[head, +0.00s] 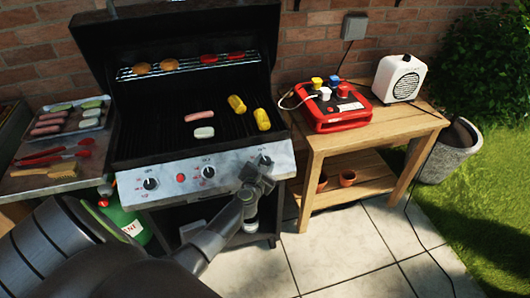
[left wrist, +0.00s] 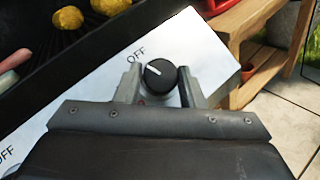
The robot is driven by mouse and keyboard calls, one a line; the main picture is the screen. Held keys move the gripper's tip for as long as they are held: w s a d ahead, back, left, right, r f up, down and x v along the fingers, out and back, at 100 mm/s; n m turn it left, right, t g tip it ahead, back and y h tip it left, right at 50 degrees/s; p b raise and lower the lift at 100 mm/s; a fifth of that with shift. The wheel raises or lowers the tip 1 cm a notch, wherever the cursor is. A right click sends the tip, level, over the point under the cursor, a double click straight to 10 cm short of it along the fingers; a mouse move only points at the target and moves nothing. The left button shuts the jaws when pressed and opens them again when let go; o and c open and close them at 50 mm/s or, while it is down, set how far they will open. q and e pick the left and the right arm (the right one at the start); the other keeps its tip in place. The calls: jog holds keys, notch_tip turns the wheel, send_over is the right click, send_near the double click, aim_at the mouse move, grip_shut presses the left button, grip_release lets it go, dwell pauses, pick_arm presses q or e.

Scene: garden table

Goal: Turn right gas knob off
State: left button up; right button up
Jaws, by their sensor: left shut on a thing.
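The right gas knob (head: 265,160) is a round black knob at the right end of the grill's pale control panel (head: 230,176). In the left wrist view the knob (left wrist: 160,75) sits between the two fingers of my left gripper (left wrist: 160,86), which is shut on it. Its white mark points to the upper left, roughly toward the printed OFF label (left wrist: 136,55). In the head view my left gripper (head: 258,174) reaches up to the knob from below and covers the area under it. My right gripper is not in view.
The panel also carries a middle knob (head: 208,172), a left knob (head: 150,184) and a red button (head: 180,178). The open grill (head: 150,140) holds food. A wooden table (head: 400,136) with a red box (head: 332,112) stands to the right. A green gas bottle (head: 122,218) is below left.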

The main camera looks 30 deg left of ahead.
pick_arm(q)
jog(key=shift+a+r+m+g+h+p, duration=0.15)
jog(key=shift+m+g+h+p, duration=0.35)
jog(key=shift+m+h+p, duration=1.6)
jog(key=shift+m+y+p, duration=0.3)
jog(key=shift+y+p, duration=0.1)
jog(key=shift+p, duration=0.25)
jog(key=o, duration=1)
